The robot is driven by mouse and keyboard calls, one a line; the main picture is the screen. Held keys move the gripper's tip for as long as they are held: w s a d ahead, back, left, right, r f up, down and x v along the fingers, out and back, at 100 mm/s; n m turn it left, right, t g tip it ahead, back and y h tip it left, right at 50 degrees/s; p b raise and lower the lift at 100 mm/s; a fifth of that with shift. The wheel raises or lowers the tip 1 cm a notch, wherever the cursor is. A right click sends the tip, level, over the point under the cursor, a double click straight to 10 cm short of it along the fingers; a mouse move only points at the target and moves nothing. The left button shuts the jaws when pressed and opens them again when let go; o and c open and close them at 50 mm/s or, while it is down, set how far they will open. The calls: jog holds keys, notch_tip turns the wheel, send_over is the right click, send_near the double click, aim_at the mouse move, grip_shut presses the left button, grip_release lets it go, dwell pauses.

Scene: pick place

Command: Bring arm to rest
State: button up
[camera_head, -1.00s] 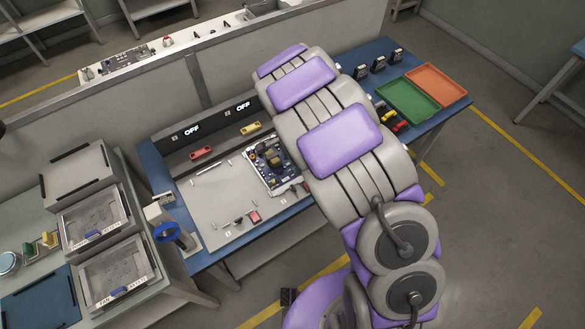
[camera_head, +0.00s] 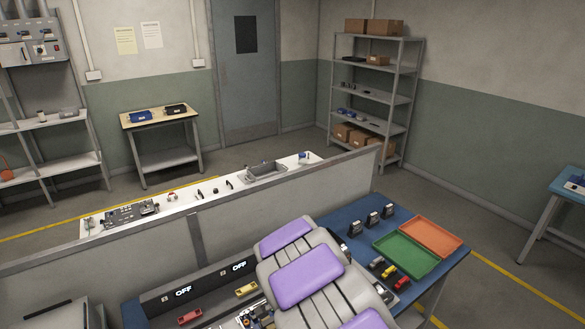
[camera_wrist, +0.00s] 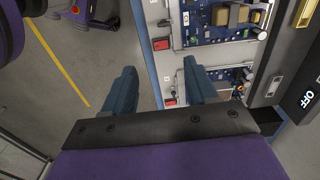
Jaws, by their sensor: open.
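My gripper (camera_wrist: 160,88) shows in the wrist view with its two dark blue-grey fingers spread apart and nothing between them. It hangs over the front edge of the blue workbench. A circuit board (camera_wrist: 215,22) lies on the bench beyond the right finger, and a second board (camera_wrist: 225,80) lies partly behind that finger. In the head view my grey and purple arm reaches over the bench (camera_head: 355,245); it hides the middle of the bench, and my gripper itself does not show there.
A green tray (camera_head: 405,254) and an orange tray (camera_head: 432,236) sit at the bench's right end. Black devices (camera_head: 373,220) and small coloured parts (camera_head: 389,271) lie beside them. A low partition (camera_head: 240,215) runs behind the bench. Open floor (camera_wrist: 60,100) lies left of the gripper.

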jog(key=s+d+r+n+b, duration=0.1)
jog(key=s+d+r+n, duration=0.1)
jog(key=s+d+r, duration=0.55)
jog(key=s+d+r+n+b, duration=0.1)
jog(key=s+d+r+n, duration=0.1)
jog(key=s, duration=0.6)
jog(key=s+d+r+n+g+b, duration=0.1)
jog(key=s+d+r+n, duration=0.1)
jog(key=s, duration=0.6)
jog(key=s+d+r+n+b, duration=0.1)
jog(key=s+r+n, duration=0.3)
jog(key=s, duration=0.5)
jog(key=shift+d+n+g, duration=0.3)
jog(key=shift+d+n, duration=0.2)
jog(key=shift+d, duration=0.1)
